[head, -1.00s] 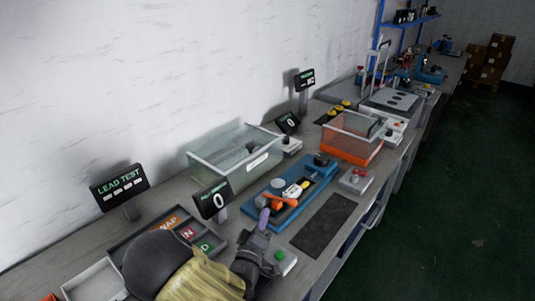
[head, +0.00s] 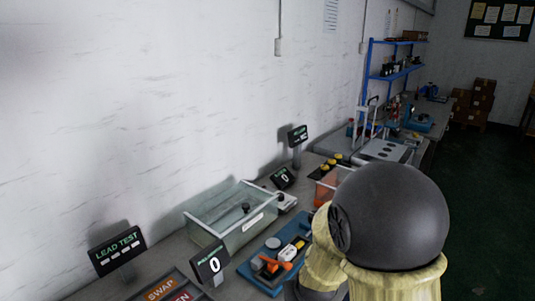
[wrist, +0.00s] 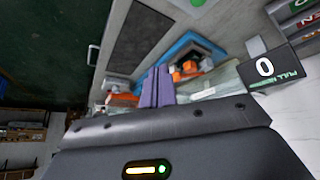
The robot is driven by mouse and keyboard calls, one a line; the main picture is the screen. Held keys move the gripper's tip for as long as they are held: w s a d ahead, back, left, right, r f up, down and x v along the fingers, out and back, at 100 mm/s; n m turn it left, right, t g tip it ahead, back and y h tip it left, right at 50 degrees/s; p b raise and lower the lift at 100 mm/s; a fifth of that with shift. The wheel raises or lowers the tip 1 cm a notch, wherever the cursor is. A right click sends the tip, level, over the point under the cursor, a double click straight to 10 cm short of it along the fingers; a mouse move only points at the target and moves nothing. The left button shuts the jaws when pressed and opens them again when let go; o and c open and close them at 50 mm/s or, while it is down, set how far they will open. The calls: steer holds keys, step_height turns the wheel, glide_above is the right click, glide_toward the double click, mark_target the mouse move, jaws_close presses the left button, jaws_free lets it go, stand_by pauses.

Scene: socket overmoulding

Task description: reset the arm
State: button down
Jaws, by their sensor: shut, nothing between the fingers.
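My gripper (wrist: 157,87) shows in the wrist view as two purple fingers pressed together, with nothing between them. It is in the air, and the bench with its blue fixture shows beyond the fingertips. In the head view my arm, a dark round joint with yellowish covers, fills the lower right. It hides the gripper and part of the bench there.
The bench carries a blue fixture (head: 255,279) with orange and white parts, a clear bin (head: 232,216), a counter display reading 0 (head: 211,263) and a LEAD TEST display (head: 117,249). A dark mat (wrist: 140,38) lies on the bench. The wall is behind.

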steer(key=s+d+r+g+p, duration=0.1)
steer(key=s+d+r+g, duration=0.1)
steer(key=s, duration=0.4)
steer(key=s+d+r+m+g+p, duration=0.1)
steer(key=s+d+r, duration=0.3)
steer(key=s+r, duration=0.1)
steer(key=shift+s+r+g, duration=0.3)
steer(key=shift+s+g, duration=0.1)
steer(key=shift+s, duration=0.2)
